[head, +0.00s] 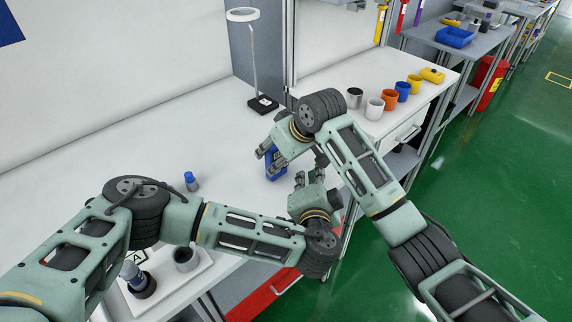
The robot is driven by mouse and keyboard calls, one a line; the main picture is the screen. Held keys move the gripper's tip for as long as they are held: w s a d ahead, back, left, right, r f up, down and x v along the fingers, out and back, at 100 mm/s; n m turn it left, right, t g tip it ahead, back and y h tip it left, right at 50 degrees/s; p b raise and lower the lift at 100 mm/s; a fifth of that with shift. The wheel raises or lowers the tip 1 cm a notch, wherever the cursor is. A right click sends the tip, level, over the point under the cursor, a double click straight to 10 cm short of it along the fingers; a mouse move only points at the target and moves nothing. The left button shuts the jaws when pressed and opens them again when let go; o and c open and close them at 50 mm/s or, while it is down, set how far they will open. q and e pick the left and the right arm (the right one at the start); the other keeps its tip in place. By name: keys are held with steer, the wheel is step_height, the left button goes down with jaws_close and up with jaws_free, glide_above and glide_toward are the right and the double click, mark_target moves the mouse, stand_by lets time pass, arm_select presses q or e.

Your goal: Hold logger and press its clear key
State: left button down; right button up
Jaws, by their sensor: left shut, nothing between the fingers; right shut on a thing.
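The blue logger (275,166) is held above the white bench near its right-hand edge. My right gripper (269,157), on the arm that comes in from the right, is shut on it and covers part of it. My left gripper (308,178) is shut and empty, just right of the logger and slightly lower in the picture. Its fingertips point up the picture and look apart from the logger. The clear key cannot be made out at this size.
A ring-topped stand (254,62) rises at the back of the bench. A blue-capped bottle (191,182) stands left of the grippers. A white tray (203,269) with a dark cup is at lower left. Several cups, including an orange one (389,101), line the right-hand bench.

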arm_select(q)
steer(key=shift+s+d, duration=0.75)
arm_select(e)
steer(key=o, duration=1.1)
steer(key=shift+c, duration=0.2)
